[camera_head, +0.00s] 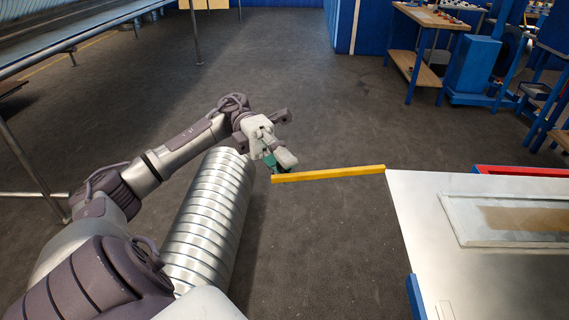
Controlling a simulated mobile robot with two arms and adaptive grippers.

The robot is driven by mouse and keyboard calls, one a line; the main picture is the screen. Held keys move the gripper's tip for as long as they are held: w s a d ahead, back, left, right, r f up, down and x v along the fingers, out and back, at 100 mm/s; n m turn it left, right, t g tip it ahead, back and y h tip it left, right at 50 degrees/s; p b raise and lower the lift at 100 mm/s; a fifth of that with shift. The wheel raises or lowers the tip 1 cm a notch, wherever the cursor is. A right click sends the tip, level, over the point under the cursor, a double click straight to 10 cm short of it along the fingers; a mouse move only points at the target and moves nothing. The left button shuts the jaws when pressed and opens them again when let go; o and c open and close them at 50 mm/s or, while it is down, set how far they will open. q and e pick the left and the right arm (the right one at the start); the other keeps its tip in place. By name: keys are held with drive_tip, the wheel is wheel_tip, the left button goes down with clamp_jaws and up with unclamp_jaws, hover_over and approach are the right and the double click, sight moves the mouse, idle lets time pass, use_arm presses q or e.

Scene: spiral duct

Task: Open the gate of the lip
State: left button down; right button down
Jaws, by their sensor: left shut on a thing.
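The yellow bar (328,173), which looks like the gate, reaches left from the back left corner of the metal-topped table (415,235). It is roughly level. My left gripper (279,167) is at the bar's free left end and is shut on it. The fingertips are small in view, and the gripper hides part of that end. My right gripper does not show.
A silver spiral duct (208,215) lies below and beside my left arm. The table has a framed panel (510,218) and a red edge (520,171) at the back. A wooden workbench (432,17) stands far right. Open dark floor (300,90) lies beyond the bar.

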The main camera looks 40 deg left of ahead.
use_arm(q)
drive_tip(key=c, duration=0.9)
unclamp_jaws()
drive_tip(key=shift+c, duration=0.2)
drive_tip(key=v, duration=0.7)
drive_tip(key=shift+a, duration=0.25)
